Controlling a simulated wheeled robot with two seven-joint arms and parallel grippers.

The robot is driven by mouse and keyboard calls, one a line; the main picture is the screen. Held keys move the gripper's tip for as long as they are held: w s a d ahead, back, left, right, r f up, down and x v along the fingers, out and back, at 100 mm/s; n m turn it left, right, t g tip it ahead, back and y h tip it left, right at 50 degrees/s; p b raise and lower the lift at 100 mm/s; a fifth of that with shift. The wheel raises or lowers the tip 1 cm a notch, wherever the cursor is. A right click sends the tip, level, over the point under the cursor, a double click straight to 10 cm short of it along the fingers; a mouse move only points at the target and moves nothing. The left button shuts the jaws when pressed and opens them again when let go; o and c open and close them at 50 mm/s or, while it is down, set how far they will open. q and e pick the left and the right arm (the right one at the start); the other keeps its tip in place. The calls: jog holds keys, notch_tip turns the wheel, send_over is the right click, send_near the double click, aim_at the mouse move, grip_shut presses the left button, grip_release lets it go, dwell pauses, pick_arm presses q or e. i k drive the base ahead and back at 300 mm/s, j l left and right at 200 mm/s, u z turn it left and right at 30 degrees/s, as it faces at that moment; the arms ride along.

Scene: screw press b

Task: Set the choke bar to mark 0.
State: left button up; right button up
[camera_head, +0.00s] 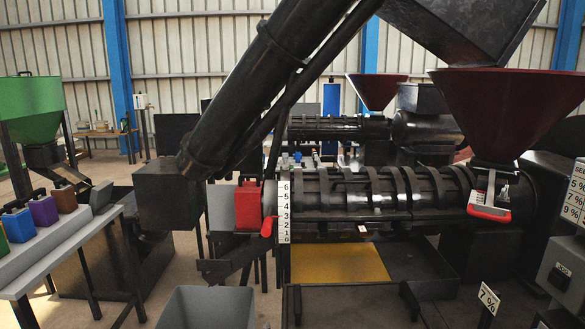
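The choke bar shows as a short red handle (267,227) at the left end of the black screw press barrel (350,195). It sits just left of a white upright scale (285,212) numbered 6 at the top down to 0 at the bottom. The red handle is tilted, its lower end to the left, and is roughly level with marks 3 to 1. The exact mark it points to is too small to tell. Neither of my grippers is in view.
A red can (248,206) stands just behind and left of the handle. A grey bin (209,308) stands in front. A bench (62,250) with coloured cans is at left. A dark red hopper (500,110) and a red-handled gate (489,213) are at right. A black inclined tube (260,85) crosses above.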

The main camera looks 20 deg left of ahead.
aim_at(271, 188)
jog(key=i+j, duration=0.1)
jog(key=j, duration=0.85)
jog(key=i+j, duration=0.15)
jog(key=j, duration=0.35)
jog(key=i+j, duration=0.1)
jog(key=j, duration=0.35)
